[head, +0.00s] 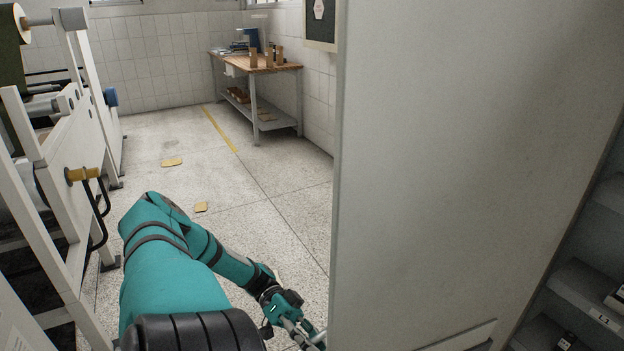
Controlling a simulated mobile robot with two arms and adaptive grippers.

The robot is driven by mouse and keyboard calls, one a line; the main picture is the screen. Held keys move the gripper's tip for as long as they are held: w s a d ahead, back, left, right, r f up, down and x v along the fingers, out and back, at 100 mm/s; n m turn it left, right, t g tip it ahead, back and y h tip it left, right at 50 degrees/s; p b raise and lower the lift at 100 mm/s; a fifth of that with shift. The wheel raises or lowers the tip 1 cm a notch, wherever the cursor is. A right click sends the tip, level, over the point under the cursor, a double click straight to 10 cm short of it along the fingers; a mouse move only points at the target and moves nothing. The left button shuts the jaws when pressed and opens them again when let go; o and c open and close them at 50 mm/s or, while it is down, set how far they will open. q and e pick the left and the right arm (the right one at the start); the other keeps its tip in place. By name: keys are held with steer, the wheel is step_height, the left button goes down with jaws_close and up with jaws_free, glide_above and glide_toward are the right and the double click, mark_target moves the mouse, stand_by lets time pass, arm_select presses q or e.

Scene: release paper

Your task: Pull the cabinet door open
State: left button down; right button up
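The cabinet door (455,165) is a large pale grey panel that fills the middle right of the head view. It stands swung open, with the dark cabinet shelves (585,285) showing past its right side. My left arm reaches in from the bottom left, and my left gripper (307,332) is low beside the door's left edge. Its fingertips are partly hidden at the door edge, so I cannot tell whether they touch the door or are closed. No handle shows on the visible door face. My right gripper is not in view.
A white machine frame (65,185) with black handles stands at the left. A wooden-topped table (255,66) with books and boxes is against the far wall.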

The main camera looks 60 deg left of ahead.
arm_select(q)
steer(key=c, duration=1.3)
jaws_free()
steer(key=shift+s+r, duration=0.15)
steer(key=shift+a, duration=0.15)
steer(key=a, duration=0.4)
steer(key=s+a, duration=0.1)
steer(key=a, duration=0.6)
steer(key=shift+s+a, duration=0.2)
steer(key=shift+a, duration=0.1)
